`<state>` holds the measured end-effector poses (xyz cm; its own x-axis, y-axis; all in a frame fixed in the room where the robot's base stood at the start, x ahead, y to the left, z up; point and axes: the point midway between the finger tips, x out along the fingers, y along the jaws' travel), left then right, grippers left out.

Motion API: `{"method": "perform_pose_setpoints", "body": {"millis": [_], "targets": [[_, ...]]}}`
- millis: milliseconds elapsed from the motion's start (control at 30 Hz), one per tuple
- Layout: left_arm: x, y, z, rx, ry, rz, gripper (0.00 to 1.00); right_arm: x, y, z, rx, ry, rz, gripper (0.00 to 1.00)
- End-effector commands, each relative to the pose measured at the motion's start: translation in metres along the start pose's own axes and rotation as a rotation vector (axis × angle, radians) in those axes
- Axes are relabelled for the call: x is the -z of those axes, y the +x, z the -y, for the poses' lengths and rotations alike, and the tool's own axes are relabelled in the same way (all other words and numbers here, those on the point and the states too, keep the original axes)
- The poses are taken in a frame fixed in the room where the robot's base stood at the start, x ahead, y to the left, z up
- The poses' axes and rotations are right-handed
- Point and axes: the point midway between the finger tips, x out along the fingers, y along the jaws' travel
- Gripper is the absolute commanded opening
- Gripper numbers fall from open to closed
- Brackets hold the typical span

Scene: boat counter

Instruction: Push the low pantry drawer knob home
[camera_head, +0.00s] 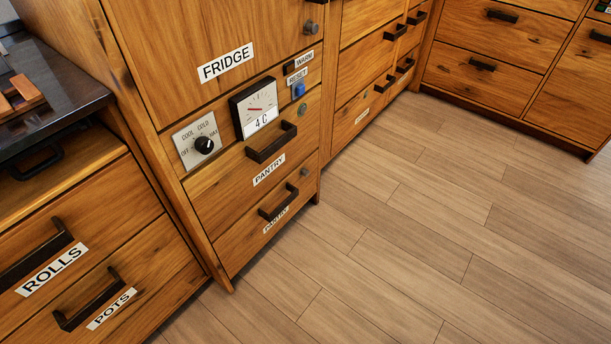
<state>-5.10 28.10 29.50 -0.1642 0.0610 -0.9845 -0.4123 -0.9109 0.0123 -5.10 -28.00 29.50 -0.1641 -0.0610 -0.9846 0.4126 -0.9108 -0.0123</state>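The low pantry drawer (238,247) is the bottom front of the fridge cabinet, with a black bar handle (279,204) and a PANTRY label partly covered by the handle. A small grey round knob (304,172) sits at its upper right; I cannot tell how far it stands out. The upper pantry drawer (225,176) is just above, with its own handle (271,143) and a similar grey knob (302,108). Both drawer fronts look closed. Neither of my grippers shows in the view.
Above are a cooling dial (203,145), a 4 C gauge (257,108), a blue reset button (299,90) and the fridge door (205,35). ROLLS (52,270) and POTS (111,309) drawers stand at left. The wooden floor (430,230) in front is clear.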

Motion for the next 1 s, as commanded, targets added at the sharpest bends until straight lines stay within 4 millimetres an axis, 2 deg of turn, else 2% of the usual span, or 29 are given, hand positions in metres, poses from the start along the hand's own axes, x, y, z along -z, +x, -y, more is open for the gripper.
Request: {"method": "perform_pose_setpoints", "body": {"millis": [100,133,400,433,1000], "targets": [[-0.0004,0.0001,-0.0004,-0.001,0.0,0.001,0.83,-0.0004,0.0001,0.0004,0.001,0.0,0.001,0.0],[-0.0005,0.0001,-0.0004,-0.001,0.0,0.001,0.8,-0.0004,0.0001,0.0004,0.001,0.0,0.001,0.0],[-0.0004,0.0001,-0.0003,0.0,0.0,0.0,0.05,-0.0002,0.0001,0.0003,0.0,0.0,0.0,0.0],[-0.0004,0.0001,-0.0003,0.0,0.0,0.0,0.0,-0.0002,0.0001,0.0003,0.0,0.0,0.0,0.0],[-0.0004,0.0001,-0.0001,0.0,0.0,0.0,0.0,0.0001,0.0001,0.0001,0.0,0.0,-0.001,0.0]]}}
